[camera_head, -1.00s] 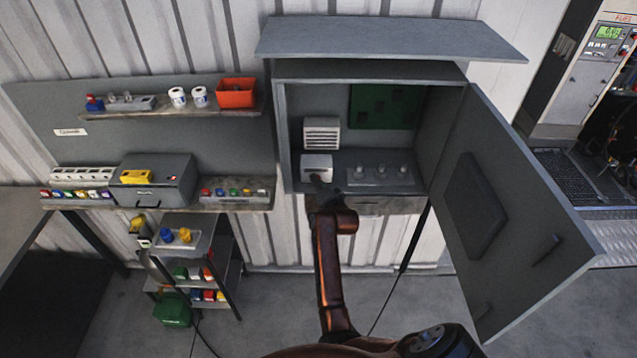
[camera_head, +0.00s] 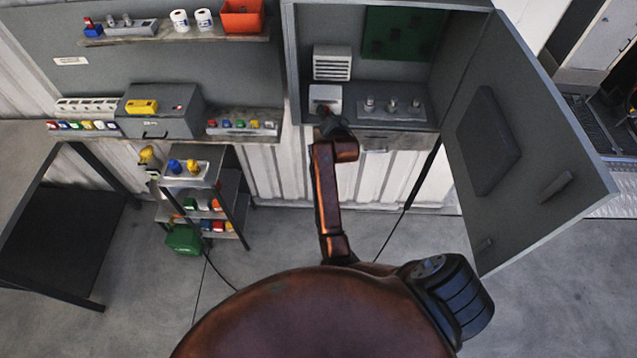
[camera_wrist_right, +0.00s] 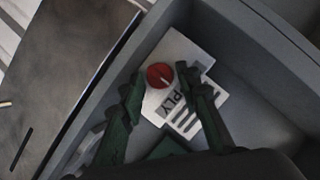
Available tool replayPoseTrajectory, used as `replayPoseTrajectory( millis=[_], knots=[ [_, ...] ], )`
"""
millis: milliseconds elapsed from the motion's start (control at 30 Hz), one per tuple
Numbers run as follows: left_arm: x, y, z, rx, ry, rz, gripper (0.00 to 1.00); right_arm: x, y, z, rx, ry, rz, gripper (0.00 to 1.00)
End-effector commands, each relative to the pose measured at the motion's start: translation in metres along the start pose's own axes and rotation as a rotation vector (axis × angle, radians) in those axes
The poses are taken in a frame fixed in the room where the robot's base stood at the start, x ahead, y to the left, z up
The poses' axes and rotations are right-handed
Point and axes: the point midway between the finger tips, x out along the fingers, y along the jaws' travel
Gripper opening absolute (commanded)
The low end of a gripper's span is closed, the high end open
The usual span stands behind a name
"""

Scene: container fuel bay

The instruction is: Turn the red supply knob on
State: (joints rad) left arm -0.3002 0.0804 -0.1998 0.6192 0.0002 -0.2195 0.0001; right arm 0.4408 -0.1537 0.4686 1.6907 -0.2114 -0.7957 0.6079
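The red supply knob (camera_wrist_right: 159,75) is round with a pale pointer line, on a white plate with letters "PLY" visible in the right wrist view. In the head view it sits on the small white box (camera_head: 325,93) inside the open grey cabinet, partly hidden by my gripper. My right gripper (camera_wrist_right: 163,76) is open, one dark green finger on each side of the knob, with a gap visible on both sides. Whether the fingertips reach the knob's depth I cannot tell. It also shows in the head view (camera_head: 326,117). My left gripper is not in view.
The cabinet door (camera_head: 530,150) stands open on the right. A white vented unit (camera_head: 332,63) is above the box, and a panel with several small knobs (camera_head: 391,107) is to its right. A grey toolbox (camera_head: 160,110) and a shelf cart (camera_head: 205,195) are at left.

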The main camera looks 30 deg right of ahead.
Motion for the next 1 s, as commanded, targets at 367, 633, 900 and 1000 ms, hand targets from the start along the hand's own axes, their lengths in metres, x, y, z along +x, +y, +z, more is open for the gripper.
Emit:
replayPoseTrajectory(
  millis=[367,633,900,1000],
  knots=[
    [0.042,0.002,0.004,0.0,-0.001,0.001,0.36,0.003,-0.003,0.005,-0.548,0.028,0.248,0.31],
    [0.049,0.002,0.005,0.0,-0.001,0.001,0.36,0.003,-0.009,0.006,-0.988,0.05,0.449,0.31],
    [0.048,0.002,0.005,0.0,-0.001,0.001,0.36,-0.006,-0.015,0.013,-1.216,0.061,0.552,0.31],
    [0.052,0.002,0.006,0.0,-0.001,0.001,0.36,-0.018,-0.019,0.019,-1.213,0.059,0.551,0.31]
  ],
)
